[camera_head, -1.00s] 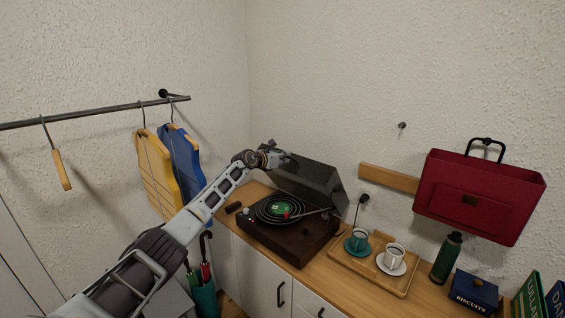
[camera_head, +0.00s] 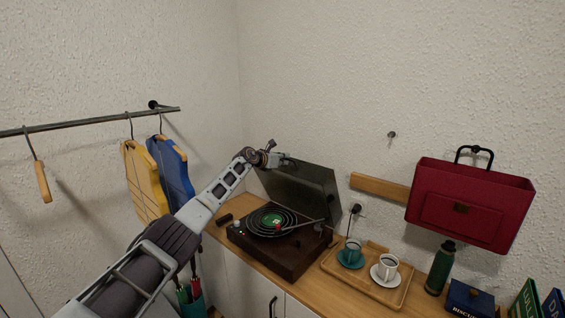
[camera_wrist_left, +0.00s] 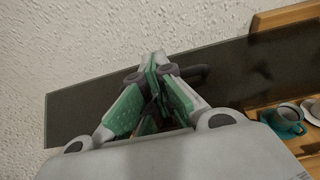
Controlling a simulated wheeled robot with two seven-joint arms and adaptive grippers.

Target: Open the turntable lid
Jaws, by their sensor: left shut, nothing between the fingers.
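The turntable (camera_head: 278,258) has a dark wooden base and a black record with a green label, and it stands on the wooden cabinet top. Its dark see-through lid (camera_head: 308,190) is raised and stands tilted up at the back. My left gripper (camera_head: 288,160) is at the lid's upper left edge, shut with nothing between the fingers. In the left wrist view the gripper (camera_wrist_left: 155,62) has its green-padded fingers together in front of the lid (camera_wrist_left: 245,70). I cannot tell if the fingertips touch the lid. My right gripper is not in view.
Right of the turntable are a wooden tray (camera_head: 390,296) with a teal cup (camera_head: 352,251) and a white cup (camera_head: 388,265), a green bottle (camera_head: 440,268) and a blue biscuit box (camera_head: 470,298). A red bag (camera_head: 470,205) hangs above.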

